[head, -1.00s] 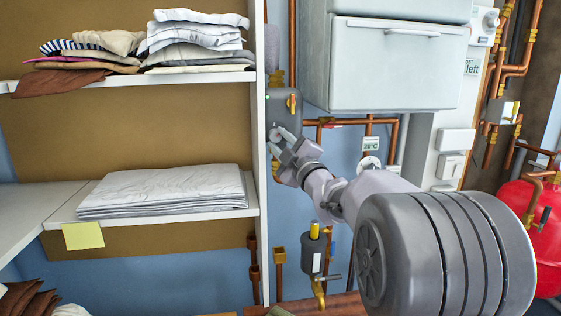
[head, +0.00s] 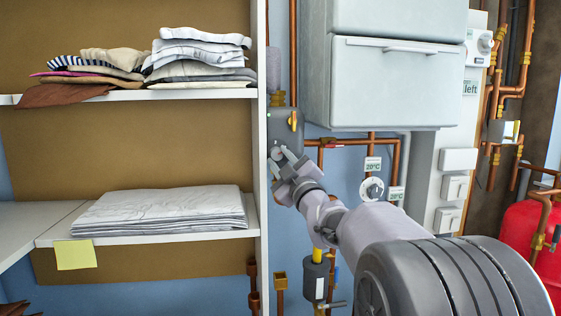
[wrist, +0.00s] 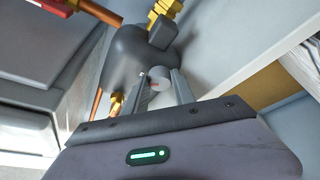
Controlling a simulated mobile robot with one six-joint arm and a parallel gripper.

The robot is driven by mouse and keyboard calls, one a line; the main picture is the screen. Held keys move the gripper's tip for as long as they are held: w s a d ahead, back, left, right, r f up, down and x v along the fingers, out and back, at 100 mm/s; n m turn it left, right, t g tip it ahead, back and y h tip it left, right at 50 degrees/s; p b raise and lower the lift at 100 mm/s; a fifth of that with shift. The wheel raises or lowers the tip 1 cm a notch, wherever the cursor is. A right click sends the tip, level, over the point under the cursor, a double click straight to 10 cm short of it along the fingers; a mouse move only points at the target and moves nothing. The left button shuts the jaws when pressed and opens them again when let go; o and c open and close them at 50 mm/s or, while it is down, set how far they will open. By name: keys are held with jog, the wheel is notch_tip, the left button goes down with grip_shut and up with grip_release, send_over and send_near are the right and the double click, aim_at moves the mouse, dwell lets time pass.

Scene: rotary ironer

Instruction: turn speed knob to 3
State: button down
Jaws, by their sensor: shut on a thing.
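A small round light-grey knob (wrist: 158,76) sits on the dark grey housing (wrist: 128,55) in the wrist view. My gripper (wrist: 163,84) is shut on this knob, with one finger on each side. In the head view my gripper (head: 279,154) reaches the lower part of the same grey housing (head: 283,125), just right of the shelf's side panel. The fingers hide most of the knob there. A small reddish mark shows on the knob's face. I cannot read any numbers or a speed label around it.
The shelf's white side panel (head: 262,140) stands close left of my gripper. Folded linen (head: 160,212) lies on its lower shelf. Copper pipes (head: 371,150), a white round dial (head: 372,188) and a white cabinet (head: 390,80) are to the right. A yellow-topped valve (head: 317,270) hangs below.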

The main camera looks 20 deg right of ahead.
jog(key=c, duration=1)
grip_release()
jog(key=shift+c, duration=0.2)
